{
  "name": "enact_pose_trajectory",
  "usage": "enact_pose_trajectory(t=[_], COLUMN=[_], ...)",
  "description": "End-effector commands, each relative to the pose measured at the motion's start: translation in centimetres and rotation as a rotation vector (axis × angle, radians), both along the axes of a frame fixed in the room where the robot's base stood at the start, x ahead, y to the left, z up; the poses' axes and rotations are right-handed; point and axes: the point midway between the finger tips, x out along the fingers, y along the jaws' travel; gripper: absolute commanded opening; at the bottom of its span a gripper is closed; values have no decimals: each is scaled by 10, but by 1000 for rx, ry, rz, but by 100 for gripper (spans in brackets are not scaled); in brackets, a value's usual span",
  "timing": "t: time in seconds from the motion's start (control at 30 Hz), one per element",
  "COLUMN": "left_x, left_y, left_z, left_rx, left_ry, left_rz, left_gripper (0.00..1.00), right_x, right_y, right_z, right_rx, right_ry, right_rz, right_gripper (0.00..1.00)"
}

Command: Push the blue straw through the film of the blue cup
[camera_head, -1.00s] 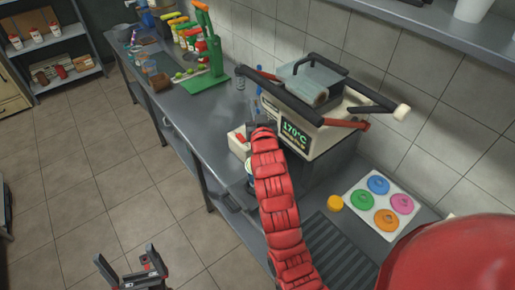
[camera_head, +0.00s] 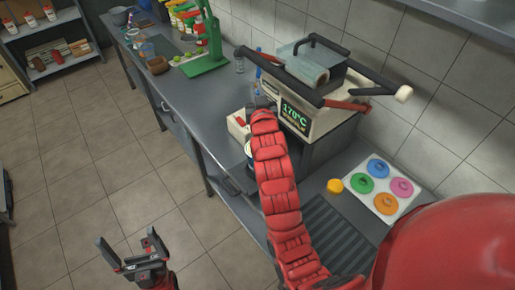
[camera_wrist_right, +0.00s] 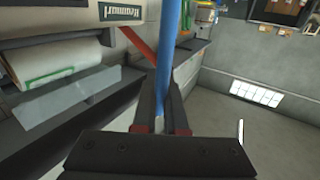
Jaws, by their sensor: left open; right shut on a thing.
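My right gripper (camera_head: 262,108) is shut on the blue straw (camera_wrist_right: 163,45), just in front of the sealing machine. The straw stands close to upright in the right wrist view and rises out of the top of the picture. In the head view its upper part (camera_head: 258,73) shows above the gripper; its lower end is hidden. A dark cup-like shape with a pale rim (camera_head: 248,154) shows just left of my red right arm, mostly covered by it. I cannot tell whether it is the blue cup, and no film is visible. My left gripper (camera_head: 127,240) is open and empty over the floor.
The sealing machine (camera_head: 300,118), reading 170°C, stands right of the gripper. A pale box (camera_head: 237,126) is beside it on the left. A clear bottle (camera_head: 239,64) and green press (camera_head: 206,50) stand farther back. Coloured lids (camera_head: 378,168) lie at right.

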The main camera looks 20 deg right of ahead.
Motion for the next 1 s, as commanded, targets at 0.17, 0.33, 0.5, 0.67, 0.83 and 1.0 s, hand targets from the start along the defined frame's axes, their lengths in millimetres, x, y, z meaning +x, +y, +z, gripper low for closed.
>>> enact_pose_trajectory(t=[0.17,0.33,0.5,0.67,0.83,1.0], left_x=[0,0,0,0,0,0], left_y=[0,0,0,0,0,0], left_z=[-6,-11,-17,-21,-27,-26], left_rx=[0,0,0,0,0,0], left_ry=[0,0,0,0,0,0], left_rz=[0,0,0,0,0,0], left_gripper=[100,100,100,100,100,100], right_x=[0,0,0,0,0,0], right_y=[0,0,0,0,0,0], right_z=[-6,-12,-17,-22,-27,-27], right_rx=[0,0,0,0,0,0], right_ry=[0,1,1,1,1,1], right_rz=[0,0,0,0,0,0], right_gripper=[0,0,0,0,0,0])
